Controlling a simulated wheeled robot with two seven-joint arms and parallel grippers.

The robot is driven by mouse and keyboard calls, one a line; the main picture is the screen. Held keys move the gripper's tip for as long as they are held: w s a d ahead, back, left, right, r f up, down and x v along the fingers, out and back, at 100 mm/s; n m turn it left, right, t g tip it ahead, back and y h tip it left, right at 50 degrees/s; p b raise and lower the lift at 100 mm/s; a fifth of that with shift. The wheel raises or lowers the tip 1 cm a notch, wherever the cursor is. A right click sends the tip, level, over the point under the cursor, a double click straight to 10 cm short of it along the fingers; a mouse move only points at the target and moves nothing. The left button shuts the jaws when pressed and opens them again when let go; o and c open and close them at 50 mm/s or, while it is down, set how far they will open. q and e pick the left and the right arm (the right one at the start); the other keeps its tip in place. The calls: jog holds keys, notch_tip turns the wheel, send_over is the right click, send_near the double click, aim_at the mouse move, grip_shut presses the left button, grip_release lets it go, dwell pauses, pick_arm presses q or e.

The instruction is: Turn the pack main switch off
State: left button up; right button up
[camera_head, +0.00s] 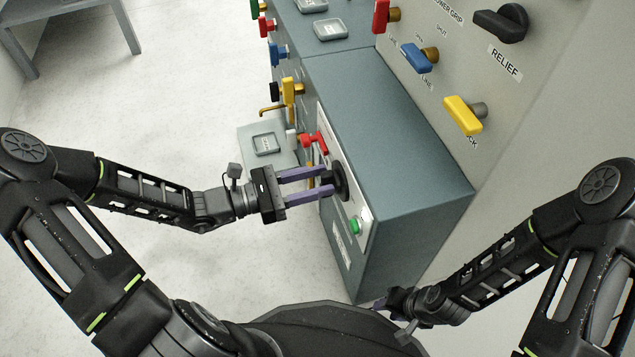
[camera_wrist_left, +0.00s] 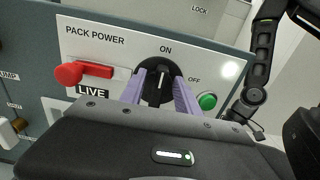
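The pack main switch is a black rotary knob (camera_head: 340,178) on a white panel on the side of the grey-green cabinet. In the left wrist view the knob (camera_wrist_left: 158,75) sits under the "PACK POWER" label, between "ON" above and "OFF" at its right. Its white pointer line points up toward "ON". My left gripper (camera_head: 325,179) has its two purple fingers apart, one on each side of the knob's grip. They look open, and I cannot tell whether they touch it. My right gripper (camera_head: 382,304) is low near the cabinet's bottom corner, its fingers mostly hidden.
A red handle (camera_wrist_left: 82,72) with a "LIVE" label sits left of the knob, and a green button (camera_wrist_left: 207,101) right of it. Yellow (camera_head: 463,116) and blue (camera_head: 416,58) handles and a black "RELIEF" knob (camera_head: 502,24) are on the upper panel.

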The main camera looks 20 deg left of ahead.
pick_arm(q)
jog(key=shift+d, duration=0.1)
jog(key=shift+c, duration=0.5)
grip_shut()
